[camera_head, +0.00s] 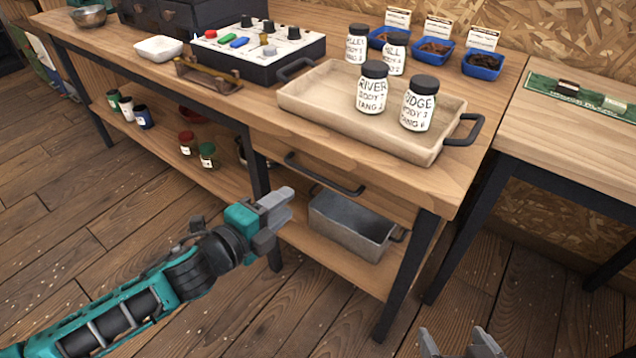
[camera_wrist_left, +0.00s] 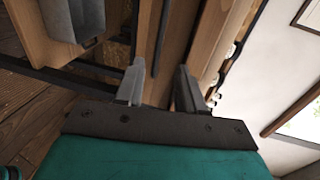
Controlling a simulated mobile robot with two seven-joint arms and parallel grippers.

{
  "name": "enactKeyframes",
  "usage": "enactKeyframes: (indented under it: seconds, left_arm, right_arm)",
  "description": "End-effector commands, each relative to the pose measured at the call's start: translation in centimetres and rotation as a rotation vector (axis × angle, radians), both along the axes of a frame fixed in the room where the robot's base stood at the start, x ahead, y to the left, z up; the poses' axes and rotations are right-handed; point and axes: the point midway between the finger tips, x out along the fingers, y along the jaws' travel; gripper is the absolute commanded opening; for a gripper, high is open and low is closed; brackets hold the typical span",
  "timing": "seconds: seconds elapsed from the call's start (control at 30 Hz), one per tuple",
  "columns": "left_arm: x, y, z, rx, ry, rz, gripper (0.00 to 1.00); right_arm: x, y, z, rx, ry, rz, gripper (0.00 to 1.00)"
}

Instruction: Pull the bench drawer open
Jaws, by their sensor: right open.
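The bench drawer (camera_head: 375,196) is under the bench top, and its front looks flush with the bench. Its black bar handle (camera_head: 324,174) runs along the front. My left gripper (camera_head: 281,203) is in front of and just below the handle's left part, apart from it. In the left wrist view the two fingers of this gripper (camera_wrist_left: 160,88) stand apart with nothing between them, and a dark bar that looks like the handle (camera_wrist_left: 161,40) lies ahead of them. My right gripper (camera_head: 460,344) is at the bottom edge, open and empty, far from the drawer.
A wooden tray (camera_head: 310,98) with several labelled jars stands on the bench. A metal bin (camera_head: 350,226) sits on the lower shelf (camera_head: 300,240) below the drawer. A dark bench leg (camera_head: 405,275) stands right of the bin. The floor in front is clear.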

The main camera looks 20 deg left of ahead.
Motion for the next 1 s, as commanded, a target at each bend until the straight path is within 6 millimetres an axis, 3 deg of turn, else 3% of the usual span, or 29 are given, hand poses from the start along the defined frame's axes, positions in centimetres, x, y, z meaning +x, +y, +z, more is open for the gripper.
enactKeyframes:
  seconds: [0.6, 1.0]
  left_arm:
    - [8.9, -3.3, -2.1, -0.003, 0.001, 0.002, 0.38]
    - [10.2, -3.8, -2.3, -0.001, 0.003, 0.0, 0.38]
  right_arm:
    - [-0.2, 0.2, -2.1, 0.007, 0.011, -0.001, 0.91]
    - [0.1, 0.5, -1.5, 0.015, 0.004, -0.001, 0.91]
